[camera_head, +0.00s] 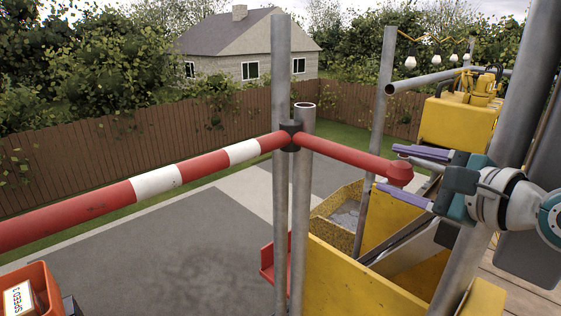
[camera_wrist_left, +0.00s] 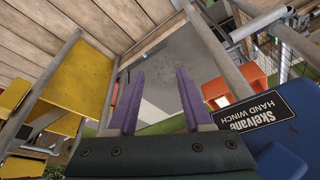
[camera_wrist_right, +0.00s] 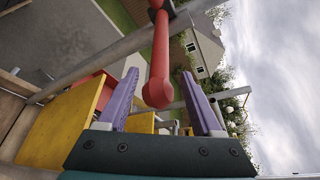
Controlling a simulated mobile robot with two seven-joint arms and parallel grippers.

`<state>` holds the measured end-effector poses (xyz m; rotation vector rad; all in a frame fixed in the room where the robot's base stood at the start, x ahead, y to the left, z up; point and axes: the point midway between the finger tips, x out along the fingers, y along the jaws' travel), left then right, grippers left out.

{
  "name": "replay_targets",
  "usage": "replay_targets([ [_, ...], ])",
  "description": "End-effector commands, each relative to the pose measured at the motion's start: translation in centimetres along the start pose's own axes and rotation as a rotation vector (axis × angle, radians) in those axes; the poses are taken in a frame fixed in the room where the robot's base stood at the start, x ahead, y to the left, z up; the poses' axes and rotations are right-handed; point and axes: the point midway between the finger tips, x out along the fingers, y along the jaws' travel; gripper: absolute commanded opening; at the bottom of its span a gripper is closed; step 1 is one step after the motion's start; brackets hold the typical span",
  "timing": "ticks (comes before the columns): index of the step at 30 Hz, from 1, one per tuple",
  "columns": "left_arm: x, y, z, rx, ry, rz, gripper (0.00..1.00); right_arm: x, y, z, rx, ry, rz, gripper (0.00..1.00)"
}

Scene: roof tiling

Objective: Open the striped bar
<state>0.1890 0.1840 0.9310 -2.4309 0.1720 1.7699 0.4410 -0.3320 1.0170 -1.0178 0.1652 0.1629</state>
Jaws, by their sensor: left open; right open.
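The striped bar (camera_head: 155,182) is red with white bands and runs from the left edge of the head view to a dark pivot clamp (camera_head: 291,135) on a grey upright pole. Past the pivot, its plain red end (camera_head: 350,157) reaches right to a knob (camera_head: 400,174). My right gripper (camera_head: 388,168) is open, with its purple fingers beside the knob. In the right wrist view, the red end (camera_wrist_right: 159,75) comes down between the open fingers (camera_wrist_right: 165,105). My left gripper (camera_wrist_left: 157,95) is open and empty in the left wrist view; it is not visible in the head view.
Grey poles (camera_head: 280,210) stand close around the bar. A yellow chute (camera_head: 350,285) and a yellow machine (camera_head: 458,122) are at the right. An orange crate (camera_head: 32,285) is at lower left. A blue hand winch (camera_wrist_left: 290,125) is near my left gripper.

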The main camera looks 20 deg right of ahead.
Motion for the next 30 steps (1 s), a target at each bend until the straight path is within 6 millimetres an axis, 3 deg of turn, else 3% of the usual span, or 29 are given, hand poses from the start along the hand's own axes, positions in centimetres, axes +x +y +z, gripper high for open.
replay_targets([
  [6, 1.5, 0.1, 0.5, -0.001, -0.001, 0.001, 0.5, 3.9, 0.2, -0.1, -0.001, -0.001, -0.002, 0.67],
  [12, 2.4, 0.2, 0.8, -0.004, -0.001, 0.003, 0.5, 6.3, 0.2, -0.1, -0.002, -0.001, 0.0, 0.67],
  [26, 2.6, 0.3, 0.8, -0.008, 0.0, 0.007, 0.5, 7.3, 0.1, 0.0, -0.002, 0.0, 0.002, 0.67],
  [30, 2.6, 0.3, 0.8, -0.008, 0.0, 0.006, 0.5, 7.3, 0.1, 0.0, -0.002, 0.0, 0.002, 0.51],
])
